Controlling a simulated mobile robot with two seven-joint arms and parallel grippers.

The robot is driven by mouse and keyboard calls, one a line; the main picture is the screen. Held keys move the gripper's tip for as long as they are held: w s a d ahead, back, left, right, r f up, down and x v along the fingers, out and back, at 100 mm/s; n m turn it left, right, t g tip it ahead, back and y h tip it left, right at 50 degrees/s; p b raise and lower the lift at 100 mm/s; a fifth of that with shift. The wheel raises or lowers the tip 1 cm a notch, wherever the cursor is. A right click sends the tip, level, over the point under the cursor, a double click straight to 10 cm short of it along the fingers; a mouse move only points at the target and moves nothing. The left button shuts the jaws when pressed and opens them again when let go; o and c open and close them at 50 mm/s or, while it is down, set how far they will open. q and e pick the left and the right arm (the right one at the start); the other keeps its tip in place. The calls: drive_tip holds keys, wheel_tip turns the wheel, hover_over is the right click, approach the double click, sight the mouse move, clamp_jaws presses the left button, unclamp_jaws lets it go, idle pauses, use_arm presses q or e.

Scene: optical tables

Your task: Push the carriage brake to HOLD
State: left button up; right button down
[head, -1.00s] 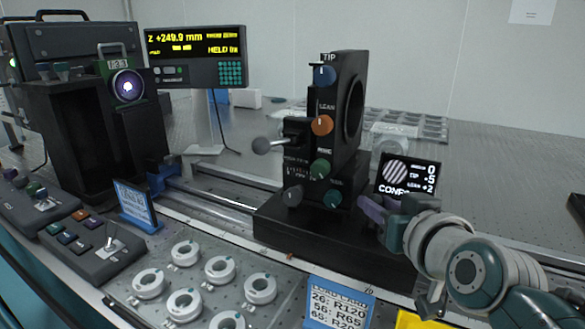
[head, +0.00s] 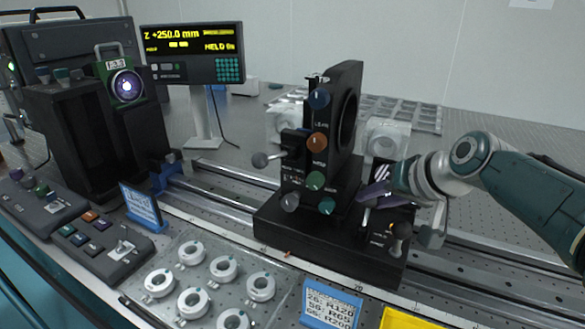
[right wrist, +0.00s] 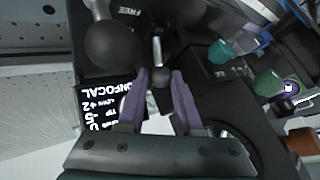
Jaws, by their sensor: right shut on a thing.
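The carriage (head: 280,228) is a black base on the rails. It bears an upright black mount (head: 343,120) with coloured knobs. At the base's right end stand a thin silver lever with a small dark ball (right wrist: 160,76) and a larger ball-ended handle (head: 400,231). The larger ball also shows in the right wrist view (right wrist: 109,45). The word FREE is printed beside the levers; the word HOLD is not legible. My right gripper (head: 376,193) has its purple fingers shut on the small ball, seen between the fingertips in the right wrist view. My left gripper is out of view.
A readout (head: 192,53) shows Z +250.0 mm. A small screen (right wrist: 108,105) stands close to my right gripper. White ring mounts (head: 223,268) fill a tray in front. A blue card (head: 331,304) stands at the front edge. The rails (head: 475,258) are clear at right.

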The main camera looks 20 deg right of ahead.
drive_tip(key=shift+d+f, duration=0.1)
drive_tip(key=shift+f, duration=0.05)
idle(0.3)
drive_tip(key=c, duration=0.9)
unclamp_jaws()
drive_tip(key=shift+o, duration=0.2)
drive_tip(key=shift+s+r, duration=0.15)
drive_tip(key=shift+r, duration=0.2)
drive_tip(key=p+v, duration=0.4)
drive_tip(key=v, duration=0.3)
drive_tip(key=shift+s+d+r, duration=0.1)
drive_tip(key=shift+s+r, duration=0.1)
drive_tip(key=shift+r, duration=0.1)
drive_tip(key=shift+p+v, duration=0.3)
drive_tip(key=shift+v, duration=0.5)
drive_tip(key=shift+f, duration=0.1)
